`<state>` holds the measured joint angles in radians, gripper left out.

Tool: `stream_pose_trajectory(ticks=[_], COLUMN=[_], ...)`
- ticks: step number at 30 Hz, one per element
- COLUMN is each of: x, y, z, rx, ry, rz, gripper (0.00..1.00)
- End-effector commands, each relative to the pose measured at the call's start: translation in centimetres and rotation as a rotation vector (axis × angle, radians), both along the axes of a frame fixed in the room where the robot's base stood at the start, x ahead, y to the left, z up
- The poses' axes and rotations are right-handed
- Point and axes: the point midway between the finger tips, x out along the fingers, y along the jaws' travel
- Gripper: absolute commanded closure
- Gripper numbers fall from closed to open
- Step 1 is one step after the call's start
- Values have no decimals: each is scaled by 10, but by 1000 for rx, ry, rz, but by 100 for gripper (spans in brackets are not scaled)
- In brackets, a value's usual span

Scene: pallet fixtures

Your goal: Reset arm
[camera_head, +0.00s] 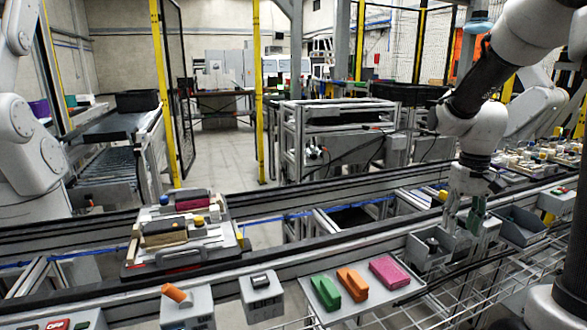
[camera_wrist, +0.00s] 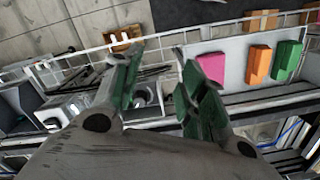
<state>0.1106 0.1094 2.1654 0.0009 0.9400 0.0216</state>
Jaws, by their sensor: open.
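My gripper (camera_head: 463,214) hangs at the right over the near rail of the conveyor, above and beside small grey bins. In the wrist view my gripper (camera_wrist: 158,88) shows two green-padded fingers spread apart with nothing between them. My white and black arm reaches down to it from the top right. Below the fingers in the wrist view lie a grey bin and part of the rail. The task names no object.
A pallet fixture (camera_head: 136,258) with several parts sits on the conveyor at left. A grey tray (camera_head: 325,312) holds green (camera_head: 325,292), orange (camera_head: 352,284) and pink (camera_head: 389,272) blocks. Grey bins (camera_head: 424,255) stand near the gripper. White robot arms stand at both sides.

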Motion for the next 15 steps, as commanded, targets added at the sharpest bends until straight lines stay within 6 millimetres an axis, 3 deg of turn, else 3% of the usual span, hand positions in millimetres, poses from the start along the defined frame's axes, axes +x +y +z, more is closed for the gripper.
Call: stream_pose_trajectory(ticks=[3,9,15], x=[-49,-123,-165], y=[12,28,37], z=[31,63,82], rx=[-6,-15,-24], ry=[-58,-186,-337], rz=[28,75,107], gripper=[58,58,58])
